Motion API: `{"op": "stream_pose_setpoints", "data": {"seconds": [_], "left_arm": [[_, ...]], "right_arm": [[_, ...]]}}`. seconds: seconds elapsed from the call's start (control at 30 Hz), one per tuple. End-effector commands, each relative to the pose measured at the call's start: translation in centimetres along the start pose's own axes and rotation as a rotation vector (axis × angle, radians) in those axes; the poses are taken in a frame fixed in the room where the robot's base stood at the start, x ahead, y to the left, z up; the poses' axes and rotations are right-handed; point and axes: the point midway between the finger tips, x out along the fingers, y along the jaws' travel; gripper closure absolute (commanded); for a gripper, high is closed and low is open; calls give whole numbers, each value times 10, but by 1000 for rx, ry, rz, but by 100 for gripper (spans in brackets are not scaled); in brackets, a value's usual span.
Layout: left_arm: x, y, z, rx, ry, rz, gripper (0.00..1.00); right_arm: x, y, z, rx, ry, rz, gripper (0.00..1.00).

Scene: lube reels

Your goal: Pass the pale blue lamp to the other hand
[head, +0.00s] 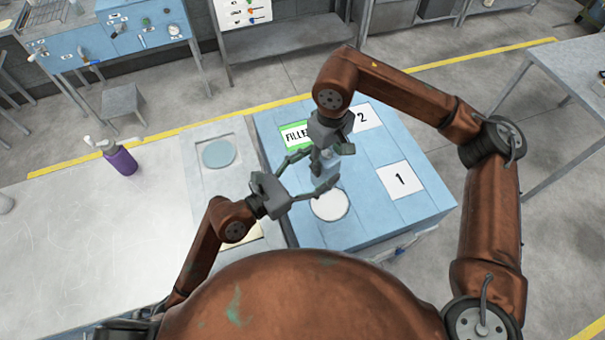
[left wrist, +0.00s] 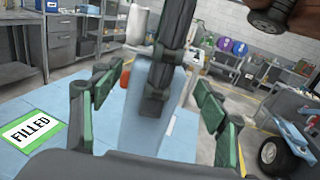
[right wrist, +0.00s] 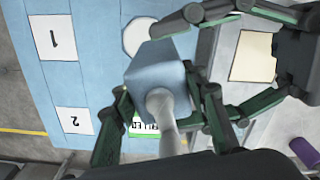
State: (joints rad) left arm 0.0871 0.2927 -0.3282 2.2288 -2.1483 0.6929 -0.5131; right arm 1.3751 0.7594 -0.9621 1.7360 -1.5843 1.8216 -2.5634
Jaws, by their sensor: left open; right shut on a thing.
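The pale blue lamp (head: 327,170) is held above the blue table top and is partly hidden by my grippers in the head view. In the right wrist view its blocky pale blue body (right wrist: 153,80) shows with a grey neck toward the camera. My right gripper (head: 331,150) is shut on the lamp from above. My left gripper (head: 321,172) is open, with its fingers on either side of the lamp. In the left wrist view the lamp's body (left wrist: 148,125) stands between the open fingers; I cannot tell whether they touch it.
The blue table (head: 375,225) bears a FILLED label (head: 296,136), cards 1 (head: 401,180) and 2 (head: 364,117), and a white disc (head: 329,205). A purple bottle (head: 121,160) stands on the pale table (head: 75,235) at left, which has free room.

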Motion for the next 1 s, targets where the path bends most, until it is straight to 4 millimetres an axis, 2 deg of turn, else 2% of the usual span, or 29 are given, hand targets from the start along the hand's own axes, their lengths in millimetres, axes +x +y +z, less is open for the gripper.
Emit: {"op": "stream_pose_setpoints", "data": {"seconds": [0.1, 0.23, 0.63, 1.0], "left_arm": [[16, -1, 0, -2, -1, -2, 33], [27, -1, 0, -1, 0, -2, 33], [31, -1, 0, -2, 1, -3, 34], [31, -2, 0, -2, 1, -5, 60]], "right_arm": [[-1, 0, 0, -1, 3, -1, 97], [-1, -1, -1, -1, 3, -2, 97], [-1, -1, -1, -1, 3, -2, 97], [-1, -1, -1, -2, 5, -2, 97]]}}
